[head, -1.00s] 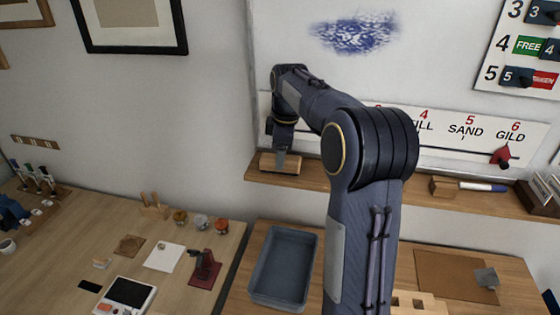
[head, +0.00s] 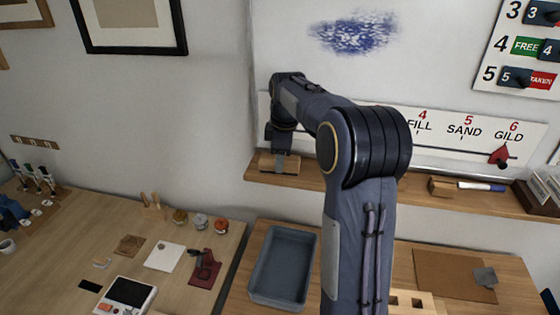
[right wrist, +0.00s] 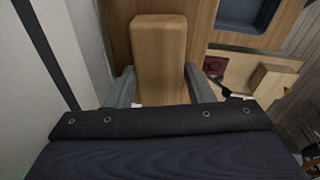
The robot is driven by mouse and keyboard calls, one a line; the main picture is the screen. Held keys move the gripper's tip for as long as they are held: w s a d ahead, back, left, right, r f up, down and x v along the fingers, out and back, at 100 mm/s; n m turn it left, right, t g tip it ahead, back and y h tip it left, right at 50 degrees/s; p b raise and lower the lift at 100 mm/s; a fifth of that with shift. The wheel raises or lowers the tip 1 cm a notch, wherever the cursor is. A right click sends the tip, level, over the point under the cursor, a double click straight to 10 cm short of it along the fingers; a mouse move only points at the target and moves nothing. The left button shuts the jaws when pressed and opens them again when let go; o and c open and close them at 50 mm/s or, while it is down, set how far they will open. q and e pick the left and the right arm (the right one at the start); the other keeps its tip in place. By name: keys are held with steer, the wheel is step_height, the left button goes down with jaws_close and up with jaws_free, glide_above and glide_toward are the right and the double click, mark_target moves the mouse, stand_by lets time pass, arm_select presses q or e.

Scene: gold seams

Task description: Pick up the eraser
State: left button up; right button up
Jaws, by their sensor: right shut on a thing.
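The eraser (head: 265,164), a block with a wooden back, is at the left end of the wooden ledge (head: 330,187) under the whiteboard. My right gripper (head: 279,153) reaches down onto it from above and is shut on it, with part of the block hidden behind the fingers. In the right wrist view the wooden block (right wrist: 160,62) sits between the two grey fingers. I cannot tell whether the block is touching the ledge or just clear of it. My left gripper is not in view.
A small wooden block (head: 442,187) and a blue-capped marker (head: 482,187) lie farther right on the ledge. Below stands an empty blue-grey tray (head: 254,290). The left table holds several small items, including a screen device (head: 126,292). The whiteboard has a blue scribble (head: 352,34).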

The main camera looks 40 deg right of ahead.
steer(key=shift+r, duration=0.1)
steer(key=shift+r, duration=0.2)
steer(key=shift+c, duration=1.1)
steer(key=r, duration=0.3)
steer(key=shift+s+a+b, duration=0.15)
steer(key=shift+a+b, duration=0.1)
steer(key=shift+b, duration=0.15)
steer(key=s+a+r+b, duration=0.3)
steer(key=s+a+r, duration=0.5)
steer(key=a+r, duration=0.1)
steer(key=shift+s+a+r+b, duration=0.2)
steer(key=shift+s+a+b, duration=0.1)
steer(key=shift+a, duration=0.4)
steer(key=shift+w, duration=0.1)
